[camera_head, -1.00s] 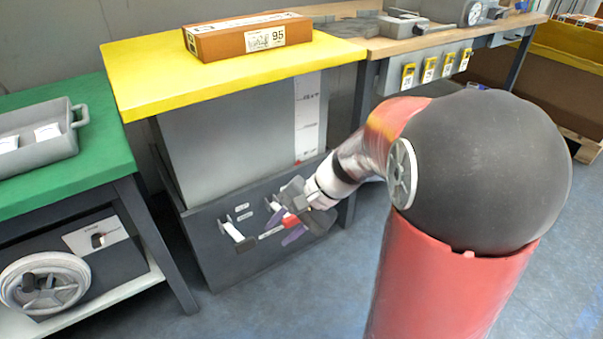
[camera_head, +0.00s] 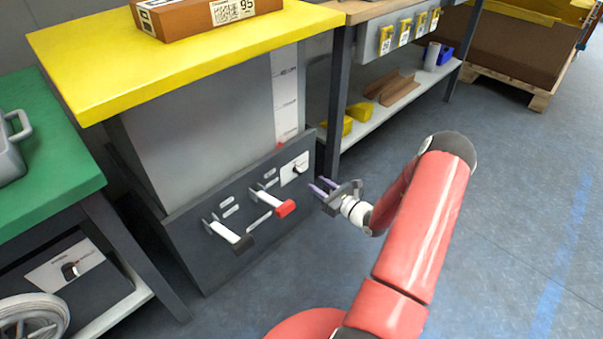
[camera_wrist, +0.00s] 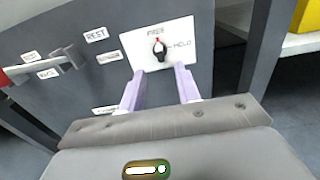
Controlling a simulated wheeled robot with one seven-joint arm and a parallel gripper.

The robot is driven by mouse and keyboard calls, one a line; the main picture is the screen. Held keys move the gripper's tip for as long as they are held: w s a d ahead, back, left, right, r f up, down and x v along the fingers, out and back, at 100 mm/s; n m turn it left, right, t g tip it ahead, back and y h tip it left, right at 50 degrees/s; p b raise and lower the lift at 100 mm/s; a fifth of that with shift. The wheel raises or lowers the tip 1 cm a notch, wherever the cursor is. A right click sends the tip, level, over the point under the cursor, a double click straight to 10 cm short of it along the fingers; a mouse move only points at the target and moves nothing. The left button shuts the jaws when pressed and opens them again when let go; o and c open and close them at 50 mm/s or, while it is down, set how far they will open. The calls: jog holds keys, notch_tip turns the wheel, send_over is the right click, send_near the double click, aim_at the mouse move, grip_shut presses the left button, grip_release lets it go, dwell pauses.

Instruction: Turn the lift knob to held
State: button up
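The lift knob (camera_wrist: 160,52) is a small black knob on a white plate, with a red mark at its top. The knob's pointer appears to face up toward FREE. In the head view the knob (camera_head: 296,170) sits at the upper right of the dark lift panel. My gripper (camera_wrist: 160,88) is open and empty, its two purple fingers pointing at the plate. The fingers are apart from the knob, a little short of it and below it in the wrist view.
A white lever with a black end (camera_head: 228,234) and a lever with a red end (camera_head: 276,203) stick out of the panel left of the knob. A yellow-topped lift table (camera_head: 180,60) is above. A shelf leg (camera_head: 338,100) stands close right. Floor is clear.

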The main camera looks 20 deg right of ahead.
aim_at(302, 173)
jog(key=x, duration=0.7)
jog(key=shift+w+a+f, duration=0.1)
jog(key=shift+w, duration=0.2)
jog(key=c, duration=0.7)
jog(key=shift+o, duration=0.2)
